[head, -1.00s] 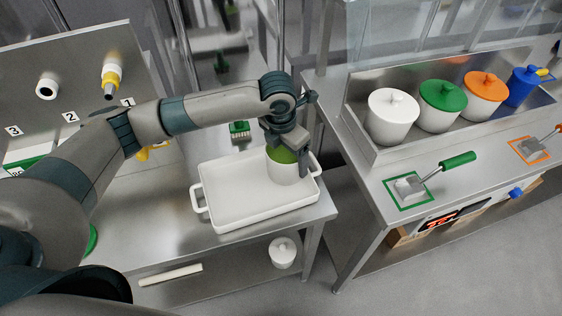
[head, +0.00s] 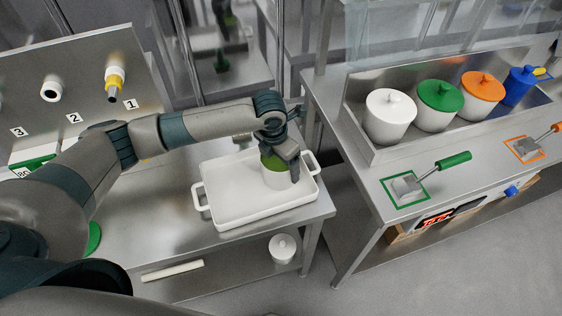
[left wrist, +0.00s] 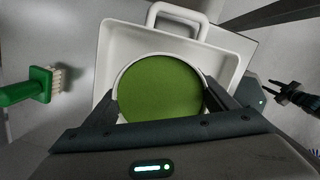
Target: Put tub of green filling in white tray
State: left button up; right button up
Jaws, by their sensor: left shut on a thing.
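The tub of green filling (head: 276,174) is a white round tub with a green top surface. In the head view it is in the right part of the white tray (head: 225,207), upright; whether its base touches the tray floor I cannot tell. My left gripper (head: 281,162) is shut on the tub from above. In the left wrist view the green filling (left wrist: 160,88) fills the space between my two fingers (left wrist: 160,108), which press on the tub's sides. The tray's rim and handle (left wrist: 180,12) show behind it.
The tray lies on a steel table. A green-handled brush (left wrist: 35,85) lies beside the tray. On the right counter stand lidded tubs with white (head: 390,112), green (head: 440,97) and orange (head: 484,86) lids, a blue container (head: 523,84), and a green-handled tool (head: 430,175).

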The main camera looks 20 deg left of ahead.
pick_arm(q)
jog(key=shift+f, duration=0.1)
dwell(0.3)
jog(key=o, duration=1.7)
jog(key=shift+f, duration=0.15)
notch_tip(320, 180, up, 12)
jog(key=s+p, duration=0.1)
jog(key=p, duration=1)
jog(key=shift+s+a, duration=0.3)
jog(key=shift+a, duration=0.1)
